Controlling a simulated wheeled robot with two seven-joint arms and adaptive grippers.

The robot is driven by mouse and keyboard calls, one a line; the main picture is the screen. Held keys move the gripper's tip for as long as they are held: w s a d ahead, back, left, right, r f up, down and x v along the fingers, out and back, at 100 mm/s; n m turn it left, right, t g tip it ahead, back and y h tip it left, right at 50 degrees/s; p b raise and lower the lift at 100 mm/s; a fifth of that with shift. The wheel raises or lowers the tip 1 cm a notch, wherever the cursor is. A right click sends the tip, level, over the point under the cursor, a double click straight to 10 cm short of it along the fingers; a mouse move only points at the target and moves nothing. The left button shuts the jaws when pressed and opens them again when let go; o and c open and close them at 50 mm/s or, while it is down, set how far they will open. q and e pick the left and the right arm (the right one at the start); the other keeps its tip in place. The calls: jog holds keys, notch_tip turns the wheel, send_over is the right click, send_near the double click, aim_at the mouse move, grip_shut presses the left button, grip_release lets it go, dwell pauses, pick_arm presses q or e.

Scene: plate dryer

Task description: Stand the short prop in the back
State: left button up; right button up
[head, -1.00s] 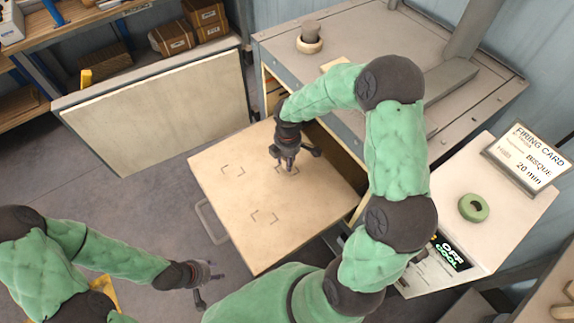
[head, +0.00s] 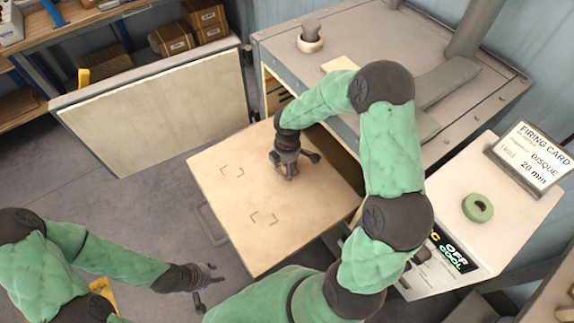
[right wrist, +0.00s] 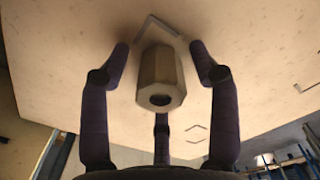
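A short tan six-sided prop (right wrist: 160,82) with a hole in its end appears upright on the pale shelf board (head: 235,205), by a corner mark. My right gripper (right wrist: 160,60) is around it: a finger stands on either side with a visible gap, and a third is below in the right wrist view. It is open. In the head view the right gripper (head: 290,175) is over the board's back part and mostly hides the prop. My left gripper (head: 207,287) is open and empty, off the board at the lower left.
Other corner marks (head: 264,219) on the board are bare. The kiln body (head: 400,50) rises behind the board, with its open door (head: 155,110) at left. A green ring (head: 477,207) lies on the side stand near the firing card (head: 530,158).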

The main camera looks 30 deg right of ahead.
notch_tip(320, 180, up, 12)
jog(key=p, duration=0.3)
jog(key=shift+r, duration=0.15)
jog(key=shift+s, duration=0.1)
dwell(0.4)
